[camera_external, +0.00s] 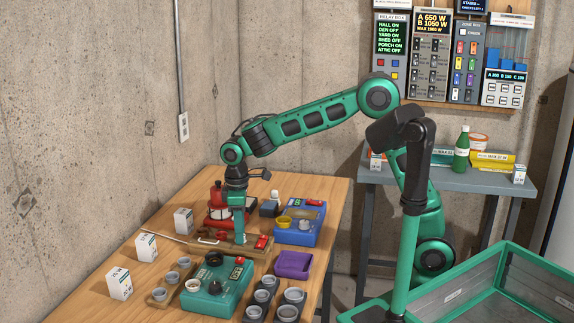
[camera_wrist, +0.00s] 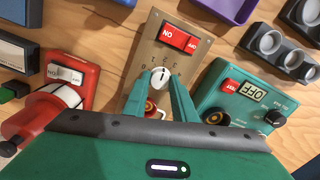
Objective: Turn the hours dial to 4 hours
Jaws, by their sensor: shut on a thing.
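The hours dial is a small white knob (camera_wrist: 161,76) on a tan panel box with a red switch (camera_wrist: 180,38). Small dark marks ring the knob; its pointer looks turned roughly toward the red switch, but I cannot read the exact number. My gripper (camera_wrist: 161,82) is shut on the knob, one green finger on each side. In the external view my gripper (camera_external: 239,238) reaches straight down to the tan box (camera_external: 225,246), and the knob is hidden there.
A teal timer box (camera_external: 217,287) stands in front of the tan box; its display reads OFF in the wrist view. A red device (camera_external: 216,208) is behind, a blue box (camera_external: 298,228) and purple tray (camera_external: 293,264) to the right. White cartons (camera_external: 146,246) stand along the left.

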